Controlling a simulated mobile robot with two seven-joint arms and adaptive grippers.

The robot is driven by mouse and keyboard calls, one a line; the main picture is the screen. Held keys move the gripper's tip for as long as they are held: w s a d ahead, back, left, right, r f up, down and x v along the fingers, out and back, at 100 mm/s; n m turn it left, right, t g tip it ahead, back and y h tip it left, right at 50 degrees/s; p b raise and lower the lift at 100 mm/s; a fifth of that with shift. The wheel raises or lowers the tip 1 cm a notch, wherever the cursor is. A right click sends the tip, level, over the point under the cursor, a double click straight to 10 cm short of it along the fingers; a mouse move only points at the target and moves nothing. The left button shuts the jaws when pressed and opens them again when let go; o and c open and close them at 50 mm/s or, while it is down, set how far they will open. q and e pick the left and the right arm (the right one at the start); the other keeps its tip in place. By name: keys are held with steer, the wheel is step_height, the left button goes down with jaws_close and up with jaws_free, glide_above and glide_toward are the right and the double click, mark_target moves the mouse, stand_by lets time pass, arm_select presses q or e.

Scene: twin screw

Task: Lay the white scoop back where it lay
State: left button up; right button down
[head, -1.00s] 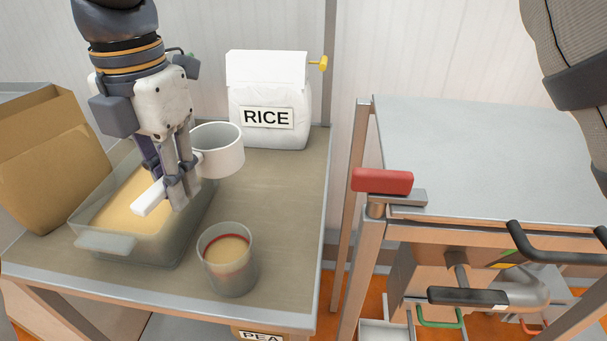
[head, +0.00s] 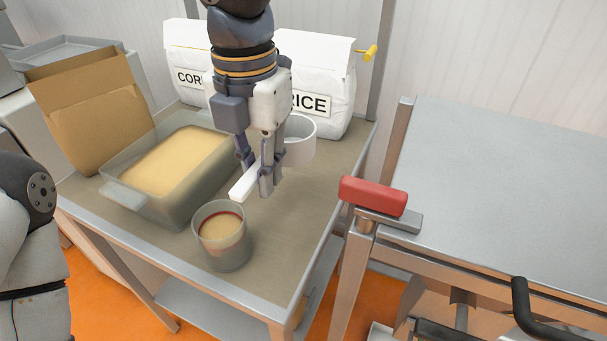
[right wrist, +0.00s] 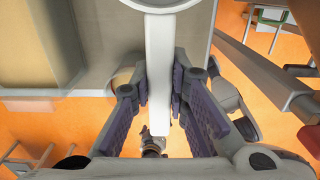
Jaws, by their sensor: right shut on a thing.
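The white scoop has a round cup (head: 301,143) and a flat straight handle (head: 243,187). My right gripper (head: 258,178) points down and is shut on the handle, which also runs between its fingers in the right wrist view (right wrist: 159,70). The scoop is over the table top, right of the clear tub (head: 130,196) of yellow grain and in front of the rice bag (head: 325,104). I cannot tell whether it touches the table. My left gripper is out of view.
A clear cup (head: 222,245) with a red line holds grain near the table's front. A brown paper bag (head: 95,115) and a corn bag (head: 184,60) stand behind the tub. A red-handled tool (head: 373,196) lies on the neighbouring bench's corner. The table's right side is bare.

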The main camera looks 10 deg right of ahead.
mark_target(298, 165)
steer(key=w+d+f, duration=0.1)
steer(key=d+f, duration=0.1)
steer(key=w+d+f, duration=0.1)
steer(key=f, duration=0.1)
steer(key=w+d+f, duration=0.2)
steer(key=shift+w+d+f, duration=0.1)
steer(key=shift+d+f, duration=0.2)
steer(key=shift+d, duration=0.05)
steer(key=shift+w+d+f, duration=0.1)
steer(key=shift+f, duration=0.8)
steer(key=shift+w+d+f, duration=0.1)
steer(key=shift+f, duration=0.8)
steer(key=shift+s, duration=0.1)
steer(key=c, duration=1.6)
jaws_free()
steer(key=shift+f, duration=0.15)
steer(key=shift+o, duration=0.2)
step_height(298, 165, up, 12)
steer(key=shift+r, duration=0.2)
